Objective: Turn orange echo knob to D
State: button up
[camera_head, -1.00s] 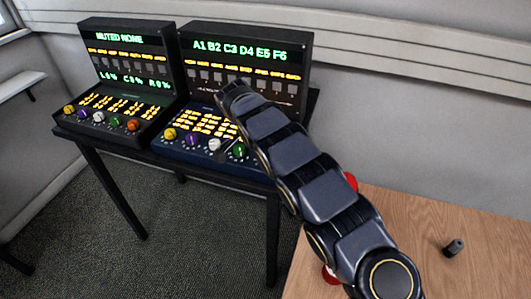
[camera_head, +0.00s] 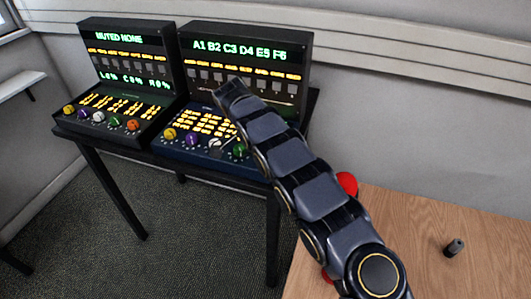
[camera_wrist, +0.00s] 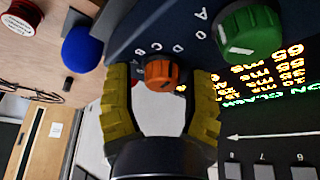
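The orange knob (camera_wrist: 160,75) is on the panel of the right console (camera_head: 240,90). In the wrist view it sits between the two yellow fingers of my gripper (camera_wrist: 162,78), with a gap visible on each side. The fingers are open and appear not to touch it. Small letters, including B, C and D, are printed above the knob; a dark mark shows on its face, but which letter it points to is unclear. In the head view my arm hides this knob and the gripper. The green knob (camera_wrist: 248,35) is to its right in the wrist view.
The right console also has yellow, purple and white (camera_head: 215,144) knobs. A second console (camera_head: 125,75) with its own orange knob (camera_head: 132,124) stands to the left. A wooden table (camera_head: 480,230) at right carries a small dark cylinder (camera_head: 454,247).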

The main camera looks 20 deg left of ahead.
jog(key=shift+r, duration=0.15)
jog(key=shift+a+r, duration=0.1)
jog(key=shift+r, duration=0.1)
jog(key=v, duration=1.1)
jog(key=shift+r, duration=0.15)
jog(key=shift+s+r, duration=0.1)
